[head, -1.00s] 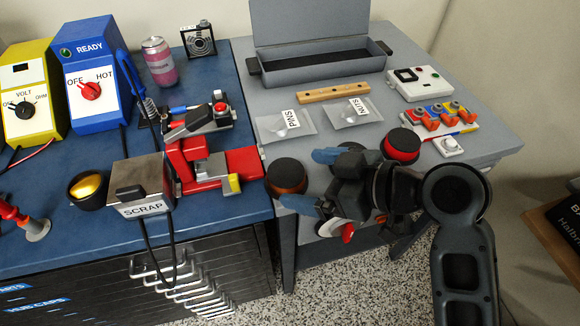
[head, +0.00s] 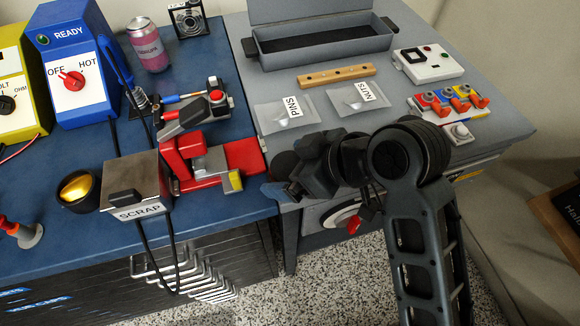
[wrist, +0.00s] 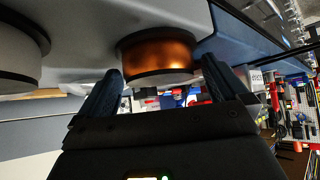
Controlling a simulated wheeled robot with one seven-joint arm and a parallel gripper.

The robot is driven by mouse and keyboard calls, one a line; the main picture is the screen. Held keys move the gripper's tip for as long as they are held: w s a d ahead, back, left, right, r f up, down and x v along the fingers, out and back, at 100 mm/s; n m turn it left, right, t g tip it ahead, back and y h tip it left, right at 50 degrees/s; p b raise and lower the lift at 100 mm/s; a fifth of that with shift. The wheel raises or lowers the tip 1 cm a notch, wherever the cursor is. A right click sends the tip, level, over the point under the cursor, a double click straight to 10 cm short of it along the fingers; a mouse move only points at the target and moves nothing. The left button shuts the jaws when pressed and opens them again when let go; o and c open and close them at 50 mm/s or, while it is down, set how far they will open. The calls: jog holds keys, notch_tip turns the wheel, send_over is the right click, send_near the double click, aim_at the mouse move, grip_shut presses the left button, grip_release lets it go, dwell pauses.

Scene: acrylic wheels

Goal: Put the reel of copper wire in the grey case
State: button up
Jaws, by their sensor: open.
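The reel of copper wire (wrist: 158,52) shows in the wrist view, with copper windings between dark flanges, just ahead of and between my fingertips. In the head view only its dark top (head: 285,163) shows, near the grey table's left edge; my gripper hides the rest. My gripper (head: 277,188) is open and points left at the reel; its two fingers also show in the wrist view (wrist: 160,82). I cannot tell whether they touch the reel. The grey case (head: 322,58) stands open at the back of the grey table, its lid raised and its dark inside empty.
Bags labelled PINS (head: 286,112) and NUTS (head: 358,97) and a wooden bar (head: 337,76) lie between reel and case. A pale reel (wrist: 18,55) stands beside the copper one. A red clamp-like tool (head: 200,165) and the SCRAP box (head: 137,183) are left.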

jog(key=shift+w+a+f, duration=0.1)
jog(key=shift+a+f, duration=0.05)
jog(key=shift+f, duration=0.05)
jog(key=shift+c, duration=0.4)
jog(key=shift+r, duration=0.15)
jog(key=c, duration=1)
